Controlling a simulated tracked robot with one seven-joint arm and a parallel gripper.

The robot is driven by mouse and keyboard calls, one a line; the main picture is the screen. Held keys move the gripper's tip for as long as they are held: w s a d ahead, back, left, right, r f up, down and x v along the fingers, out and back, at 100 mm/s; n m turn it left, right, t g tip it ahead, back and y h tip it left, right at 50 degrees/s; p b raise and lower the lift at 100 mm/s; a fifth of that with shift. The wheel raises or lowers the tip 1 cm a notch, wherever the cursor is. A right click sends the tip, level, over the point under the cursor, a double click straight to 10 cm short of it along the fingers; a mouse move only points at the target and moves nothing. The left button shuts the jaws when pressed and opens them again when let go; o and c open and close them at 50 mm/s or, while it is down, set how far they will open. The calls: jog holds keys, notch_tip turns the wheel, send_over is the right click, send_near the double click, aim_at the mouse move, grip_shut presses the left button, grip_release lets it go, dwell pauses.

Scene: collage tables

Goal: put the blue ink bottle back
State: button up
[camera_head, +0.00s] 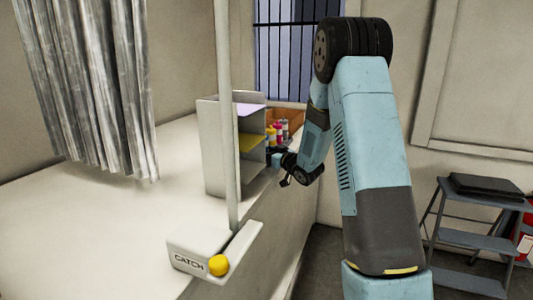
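My gripper (285,182) is a small dark shape beside the right side of the white shelf unit, at the end of my light-blue arm. Its fingers are too small to tell whether they are open or shut. A small light-blue patch (276,160) shows just left of it, against the shelf's edge. I cannot tell whether this is the blue ink bottle or part of my arm. Several small bottles (271,137), with yellow, red and pink among their colours, stand behind the shelf unit. No blue bottle can be made out clearly among them.
The white shelf unit (213,150) stands on a pale table (90,230), with yellow and lilac sheets inside. A pale post (226,110) rises in front of it. A tray marked CATCH (190,258) holds a yellow ball (219,265). A step stool (480,242) stands right.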

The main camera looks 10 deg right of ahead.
jog(key=o, duration=1.1)
jog(key=v, duration=1.2)
jog(key=s+d+r+m+g+h, duration=0.2)
jog(key=s+r+m+g+h, duration=0.15)
jog(key=s+r+h, duration=0.65)
jog(key=s+a+r+m+g+y, duration=0.1)
jog(key=s+a+g, duration=0.2)
jog(key=s, duration=1.1)
jog(key=s+a+r+m+g, duration=0.1)
jog(key=s+a+g, duration=0.3)
jog(key=s, duration=0.9)
jog(key=shift+s+r+y, duration=0.25)
jog(key=shift+s+y, duration=0.1)
jog(key=shift+y, duration=0.05)
